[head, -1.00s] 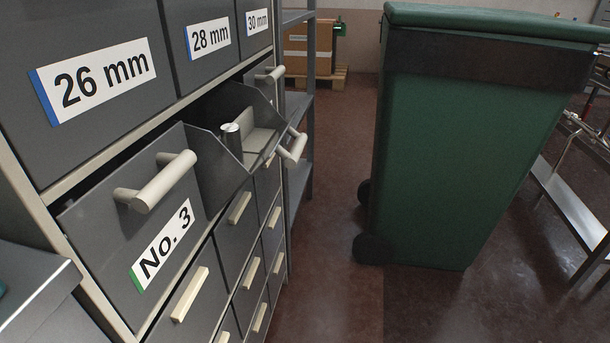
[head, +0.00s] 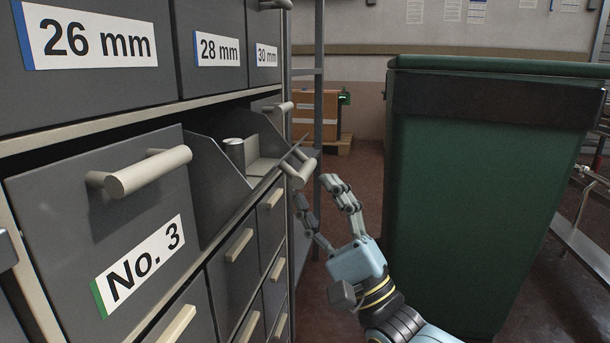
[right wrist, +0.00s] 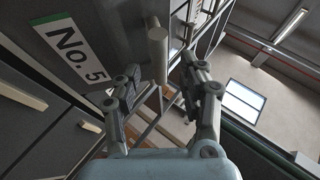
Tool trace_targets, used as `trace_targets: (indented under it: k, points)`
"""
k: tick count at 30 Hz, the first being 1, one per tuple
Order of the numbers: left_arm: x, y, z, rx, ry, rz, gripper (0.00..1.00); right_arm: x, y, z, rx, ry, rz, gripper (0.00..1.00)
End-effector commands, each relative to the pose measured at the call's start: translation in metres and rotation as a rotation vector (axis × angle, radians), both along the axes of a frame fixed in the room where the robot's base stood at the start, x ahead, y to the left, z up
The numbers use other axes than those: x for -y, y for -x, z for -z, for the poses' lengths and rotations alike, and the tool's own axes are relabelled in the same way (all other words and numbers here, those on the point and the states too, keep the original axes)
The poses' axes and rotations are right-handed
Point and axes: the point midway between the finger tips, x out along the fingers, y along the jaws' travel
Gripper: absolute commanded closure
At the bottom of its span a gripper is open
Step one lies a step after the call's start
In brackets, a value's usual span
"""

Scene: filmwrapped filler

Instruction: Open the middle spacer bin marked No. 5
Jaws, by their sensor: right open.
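The middle bin (head: 219,182) is tipped out of the grey cabinet, between the No. 3 bin and a farther bin. Its inside shows, with a metal cylinder (head: 233,152) in it. Its pale bar handle (head: 299,172) sticks out at the front edge. In the right wrist view, the No. 5 label (right wrist: 70,51) is on a dark face, and a pale handle (right wrist: 157,50) shows just ahead between the fingers. My right gripper (head: 315,190) is open and empty, close to the middle bin's handle; contact cannot be told. My left gripper is not in view.
The No. 3 bin (head: 110,240) stands nearer, with its own handle (head: 140,172). Size-marked bins (head: 92,90) are above and more handled bins below. A large green wheeled bin (head: 480,200) stands to the right, leaving a narrow floor gap.

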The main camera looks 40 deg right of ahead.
Motion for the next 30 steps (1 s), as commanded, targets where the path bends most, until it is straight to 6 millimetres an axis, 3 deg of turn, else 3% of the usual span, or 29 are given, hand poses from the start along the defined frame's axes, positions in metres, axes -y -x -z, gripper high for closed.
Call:
trace_targets:
  k: [3,9,19,28,30]
  points:
    - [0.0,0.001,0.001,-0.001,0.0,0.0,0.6,-0.002,-0.015,-0.017,0.003,-0.001,0.0,0.58]
    - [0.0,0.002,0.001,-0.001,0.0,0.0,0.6,-0.005,-0.029,-0.03,-0.001,0.0,0.0,0.58]
    - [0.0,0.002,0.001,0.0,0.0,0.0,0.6,-0.005,-0.031,-0.032,-0.002,0.0,0.0,0.59]
    - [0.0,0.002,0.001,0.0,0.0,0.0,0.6,-0.005,-0.031,-0.031,-0.004,0.0,0.0,0.99]
    - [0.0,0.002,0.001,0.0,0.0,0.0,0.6,-0.005,-0.031,-0.031,-0.004,0.0,0.0,1.0]
